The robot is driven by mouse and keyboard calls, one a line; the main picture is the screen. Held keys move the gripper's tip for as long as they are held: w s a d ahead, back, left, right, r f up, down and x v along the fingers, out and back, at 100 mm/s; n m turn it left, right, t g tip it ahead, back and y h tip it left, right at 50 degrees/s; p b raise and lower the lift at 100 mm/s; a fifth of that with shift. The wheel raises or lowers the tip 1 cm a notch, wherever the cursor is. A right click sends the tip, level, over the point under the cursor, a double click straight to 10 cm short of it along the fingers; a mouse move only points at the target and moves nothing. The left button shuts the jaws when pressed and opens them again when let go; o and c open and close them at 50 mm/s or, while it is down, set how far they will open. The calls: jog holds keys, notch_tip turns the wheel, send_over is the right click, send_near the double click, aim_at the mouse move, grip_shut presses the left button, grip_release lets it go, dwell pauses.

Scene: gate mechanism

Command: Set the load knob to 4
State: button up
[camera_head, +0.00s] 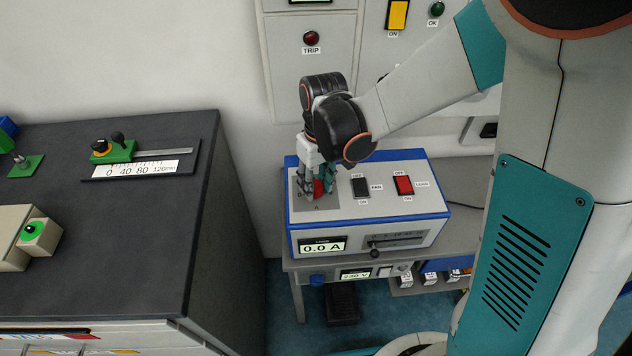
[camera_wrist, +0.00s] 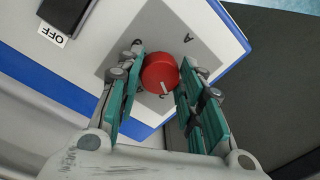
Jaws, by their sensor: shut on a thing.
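The load knob is a round red knob with a white pointer line. In the wrist view the knob (camera_wrist: 159,72) sits on a grey scale plate (camera_wrist: 186,40) between my fingers. In the head view the knob (camera_head: 319,187) is partly hidden by my gripper (camera_head: 316,186), which reaches down onto the left of the load box (camera_head: 370,208). My gripper, with teal finger pads, also shows in the wrist view (camera_wrist: 158,82) and is shut on the knob. The box's display (camera_head: 322,246) reads 0.0 A. Most scale numbers around the knob are hidden.
A black FAN switch (camera_head: 360,187) and a red switch (camera_head: 403,185) stand right of the knob on the box top. A slider (camera_head: 375,252) is on its front. A dark cabinet (camera_head: 150,240) stands at the left, with a gap between.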

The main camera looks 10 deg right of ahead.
aim_at(317, 188)
jog(key=m, duration=0.6)
jog(key=shift+s+b, duration=0.1)
jog(key=shift+b, duration=0.2)
jog(key=m, duration=0.6)
jog(key=shift+a+t, duration=0.1)
jog(key=shift+t, duration=0.3)
jog(key=o, duration=1.1)
jog(key=shift+c, duration=0.2)
jog(key=shift+s+r, duration=0.15)
jog(key=shift+r, duration=1.75)
jog(key=shift+s+r, duration=0.1)
jog(key=shift+r, duration=1.75)
